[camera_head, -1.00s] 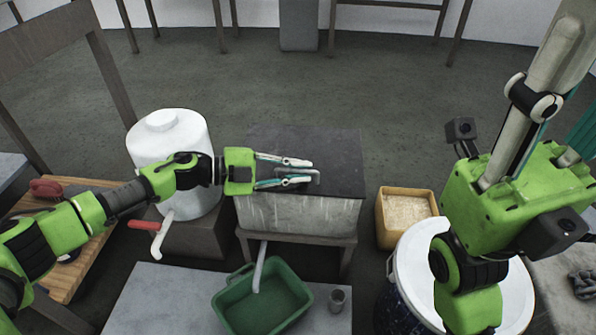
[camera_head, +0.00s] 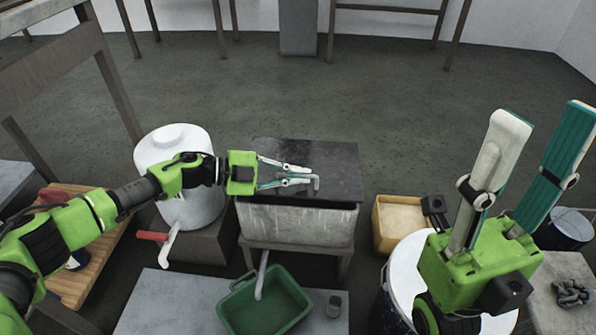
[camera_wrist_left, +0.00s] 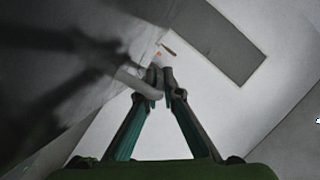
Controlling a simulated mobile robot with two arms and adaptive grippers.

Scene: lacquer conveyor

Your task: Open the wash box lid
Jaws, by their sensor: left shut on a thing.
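The wash box (camera_head: 295,222) is a pale grey, stained box on a low stand in the middle of the head view. Its dark flat lid (camera_head: 335,165) lies over the top; I cannot tell whether it is slightly raised. My left gripper (camera_head: 308,175) reaches over the lid from the left and is shut on the grey lid handle (camera_head: 316,185). In the left wrist view, the fingers (camera_wrist_left: 160,80) close on the pale handle bar (camera_wrist_left: 138,84). My right gripper (camera_head: 535,140) is open and empty at the right, its fingers pointing up and wide apart.
A white barrel with a red-handled tap (camera_head: 152,236) stands left of the box. A green basin (camera_head: 295,325) and a grey cup (camera_head: 334,305) are in front. A yellow bin (camera_head: 385,245) and a white-topped drum (camera_head: 402,270) stand right.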

